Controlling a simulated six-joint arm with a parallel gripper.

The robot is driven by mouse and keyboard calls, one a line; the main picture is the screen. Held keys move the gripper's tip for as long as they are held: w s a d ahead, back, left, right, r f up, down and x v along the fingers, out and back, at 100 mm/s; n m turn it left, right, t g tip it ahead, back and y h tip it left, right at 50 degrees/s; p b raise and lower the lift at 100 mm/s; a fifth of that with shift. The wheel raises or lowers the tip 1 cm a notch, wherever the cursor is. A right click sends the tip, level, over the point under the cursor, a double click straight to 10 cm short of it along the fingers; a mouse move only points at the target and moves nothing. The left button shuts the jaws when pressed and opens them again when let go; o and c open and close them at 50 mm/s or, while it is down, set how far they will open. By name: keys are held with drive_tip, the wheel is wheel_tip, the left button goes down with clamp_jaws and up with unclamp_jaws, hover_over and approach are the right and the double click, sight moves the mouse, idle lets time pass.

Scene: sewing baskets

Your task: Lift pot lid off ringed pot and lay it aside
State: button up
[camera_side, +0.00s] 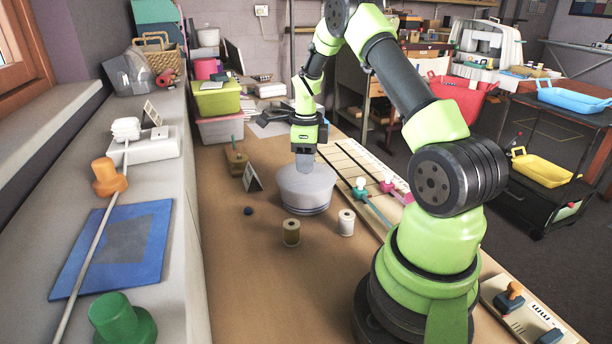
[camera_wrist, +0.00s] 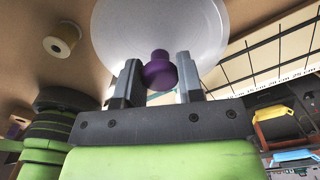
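The ringed pot (camera_side: 306,207) is pale grey and stands upright on the brown table in the side view. The wide pale pot lid (camera_side: 306,181) sits over its top, and no gap shows between them. In the wrist view the lid (camera_wrist: 160,25) is a large pale disc with a purple knob (camera_wrist: 159,70). My gripper (camera_side: 304,164) points down over the lid. In the wrist view its two fingers (camera_wrist: 158,76) flank the knob closely and appear to touch both sides. The fingers hide the knob in the side view.
A ruled board (camera_side: 350,165) lies to the right. The front-left table is clear.

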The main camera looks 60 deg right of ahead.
drive_tip(key=c, duration=0.3)
wheel_tip(320, 180, up, 9)
drive_tip(key=shift+a+r, duration=0.1)
drive_tip(key=shift+r, duration=0.1)
drive_tip(key=shift+w+a+r+n, duration=0.15)
drive_tip(key=shift+a+r+n, duration=0.15)
drive_tip(key=shift+n, duration=0.3)
drive_tip(key=w+a+r+n, duration=0.1)
drive_tip(key=a+n, duration=0.7)
drive_tip(key=n, duration=0.7)
drive_tip(key=w+a+r+n, duration=0.1)
drive_tip(key=a+n, duration=0.7)
drive_tip(key=n, duration=0.8)
drive_tip(key=s+a+f, duration=0.1)
drive_tip(key=a, duration=0.1)
drive_tip(key=s+a+f, duration=0.1)
drive_tip(key=a, duration=0.1)
drive_tip(key=s+a+f, duration=0.1)
drive_tip(key=a, duration=0.1)
drive_tip(key=shift+s+a+f, duration=0.1)
drive_tip(key=shift+a+f, duration=0.1)
drive_tip(key=shift+a, duration=0.1)
